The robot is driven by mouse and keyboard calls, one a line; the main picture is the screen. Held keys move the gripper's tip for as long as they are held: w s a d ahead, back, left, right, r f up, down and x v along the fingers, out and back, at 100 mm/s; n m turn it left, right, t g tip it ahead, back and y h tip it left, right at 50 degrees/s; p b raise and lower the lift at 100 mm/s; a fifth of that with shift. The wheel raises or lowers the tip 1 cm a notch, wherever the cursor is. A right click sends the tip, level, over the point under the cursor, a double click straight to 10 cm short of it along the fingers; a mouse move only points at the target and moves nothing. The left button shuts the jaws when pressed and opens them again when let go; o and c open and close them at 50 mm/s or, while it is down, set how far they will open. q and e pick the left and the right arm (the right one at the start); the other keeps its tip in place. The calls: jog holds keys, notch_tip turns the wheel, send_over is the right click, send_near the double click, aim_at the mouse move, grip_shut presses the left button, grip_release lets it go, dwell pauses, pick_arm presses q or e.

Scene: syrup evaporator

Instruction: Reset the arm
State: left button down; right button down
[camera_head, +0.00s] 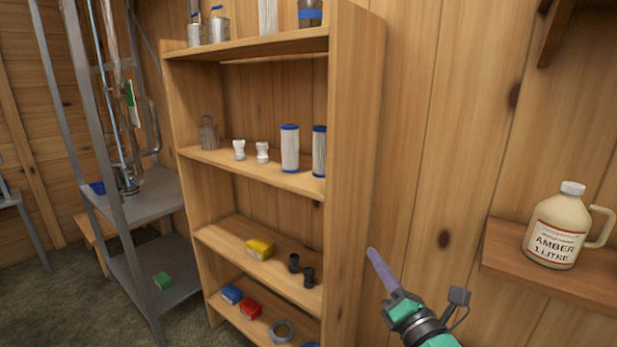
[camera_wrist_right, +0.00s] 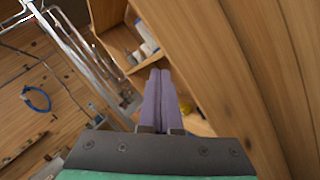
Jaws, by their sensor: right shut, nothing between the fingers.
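My right gripper (camera_head: 383,271) shows at the lower right of the head view, in front of the wall just right of the wooden shelf unit. Its purple fingers are together and hold nothing. In the right wrist view the two fingers (camera_wrist_right: 161,100) lie side by side, pointing toward the shelf unit. My left gripper is not in view.
The wooden shelf unit (camera_head: 356,150) holds filters, fittings and boxes. A metal rack (camera_head: 150,195) with pipes stands left of it. An amber syrup jug (camera_head: 558,228) stands on a wall shelf (camera_head: 560,282) at the right. A blue coil (camera_wrist_right: 36,98) shows in the wrist view.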

jog(key=s+d+f+m+g+h, duration=0.2)
jog(key=d+f+m+g+h, duration=0.25)
jog(key=m, duration=0.45)
jog(key=s+d+f+m+g+h, duration=0.1)
jog(key=s+d+f+m+h, duration=0.1)
jog(key=d+f+m+h, duration=0.35)
jog(key=s+f+m+g+y, duration=0.4)
jog(key=s+f+m+g, duration=0.6)
jog(key=s+f+m, duration=0.7)
jog(key=s+f+n+g, duration=0.2)
jog(key=s+f+n, duration=0.1)
jog(key=f, duration=2.1)
jog(key=s+d+f+g+b, duration=0.1)
jog(key=s+d+f, duration=0.1)
jog(key=s+f, duration=1.4)
jog(key=shift+s+d+f+b, duration=0.3)
jog(key=shift+s+f, duration=0.1)
jog(key=shift+s, duration=0.65)
jog(key=shift+s, duration=0.1)
